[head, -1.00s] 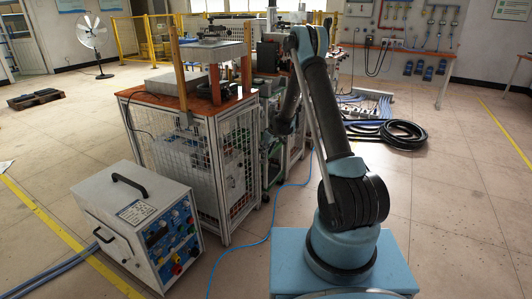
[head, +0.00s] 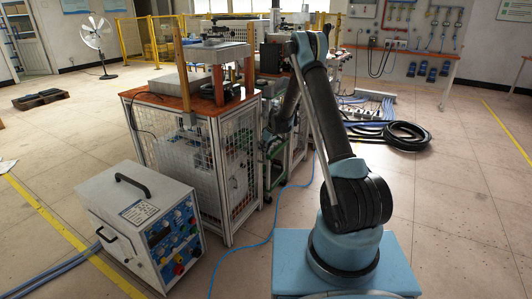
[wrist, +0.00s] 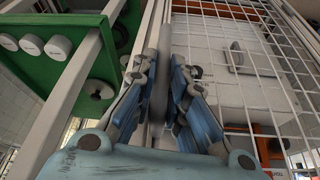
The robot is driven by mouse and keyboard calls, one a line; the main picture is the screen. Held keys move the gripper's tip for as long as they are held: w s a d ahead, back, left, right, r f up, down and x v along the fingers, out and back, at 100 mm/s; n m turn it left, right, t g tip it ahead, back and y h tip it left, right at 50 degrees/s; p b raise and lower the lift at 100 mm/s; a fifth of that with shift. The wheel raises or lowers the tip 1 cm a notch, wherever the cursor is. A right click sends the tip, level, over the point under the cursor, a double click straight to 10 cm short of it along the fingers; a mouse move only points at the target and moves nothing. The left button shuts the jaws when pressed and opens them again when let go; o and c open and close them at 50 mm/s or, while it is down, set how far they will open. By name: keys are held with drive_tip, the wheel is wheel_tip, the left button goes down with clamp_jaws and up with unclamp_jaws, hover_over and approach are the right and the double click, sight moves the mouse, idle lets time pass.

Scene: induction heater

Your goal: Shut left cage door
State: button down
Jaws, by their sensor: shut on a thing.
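In the wrist view, my gripper (wrist: 163,88) has its two blue-grey fingers closed on either side of a smooth grey upright bar (wrist: 166,50). The bar stands beside a white wire-mesh panel (wrist: 270,70), which fills the right of that view. I cannot tell whether the bar is the door's handle or its edge. In the head view, the mesh cage (head: 237,178) stands left of my arm under an orange top. My gripper and the part it holds are hidden there behind my arm. How far the left door stands open is unclear.
A white control box (head: 128,205) stands on the floor at the lower left. A blue cable (head: 245,246) crosses the floor beside the cage. A green panel with white round parts (wrist: 32,44) is close at the wrist's left.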

drive_tip(key=c, duration=1.6)
unclamp_jaws()
drive_tip(key=shift+w+a, duration=0.2)
drive_tip(key=v, duration=1.2)
